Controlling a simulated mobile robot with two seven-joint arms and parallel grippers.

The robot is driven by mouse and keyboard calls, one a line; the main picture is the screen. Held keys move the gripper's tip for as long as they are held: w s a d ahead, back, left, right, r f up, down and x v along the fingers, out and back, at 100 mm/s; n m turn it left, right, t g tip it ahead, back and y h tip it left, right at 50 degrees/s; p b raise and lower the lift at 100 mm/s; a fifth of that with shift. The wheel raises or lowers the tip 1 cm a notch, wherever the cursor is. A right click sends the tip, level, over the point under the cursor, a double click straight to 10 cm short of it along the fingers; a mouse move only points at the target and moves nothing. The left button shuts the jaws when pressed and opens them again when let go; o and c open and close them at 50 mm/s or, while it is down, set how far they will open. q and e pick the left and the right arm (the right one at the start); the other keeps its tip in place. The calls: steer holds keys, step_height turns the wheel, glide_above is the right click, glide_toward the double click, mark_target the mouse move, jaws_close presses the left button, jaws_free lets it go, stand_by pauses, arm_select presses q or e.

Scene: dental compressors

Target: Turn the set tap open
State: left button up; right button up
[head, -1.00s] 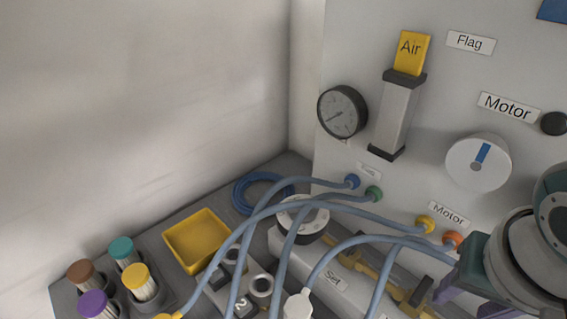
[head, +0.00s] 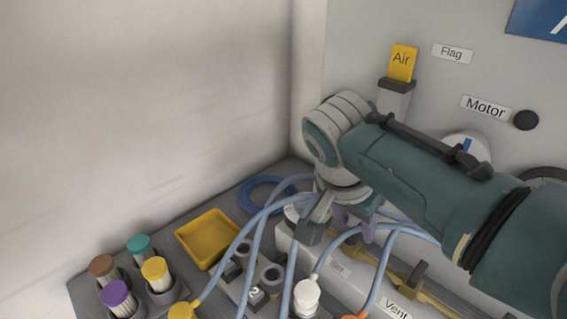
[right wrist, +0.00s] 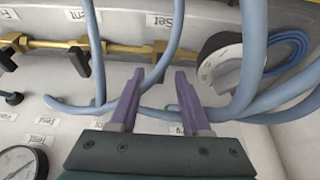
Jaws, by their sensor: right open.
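In the right wrist view the open fingers (right wrist: 159,76) are empty and point toward that fitting, with a hose running close by the tips. My left gripper is not in view.
Several blue hoses (right wrist: 230,90) cross the area around the fingers. A white round knob with a black base (right wrist: 222,65) is right of them. Another tap with a black handle (right wrist: 80,58) is on the pipe. A yellow tray (head: 207,237) and capped tubes (head: 155,272) stand at left.

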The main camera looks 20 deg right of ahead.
steer(key=shift+w+d+f, duration=0.1)
steer(key=shift+d+f, duration=0.1)
steer(key=shift+f, duration=0.35)
jaws_close()
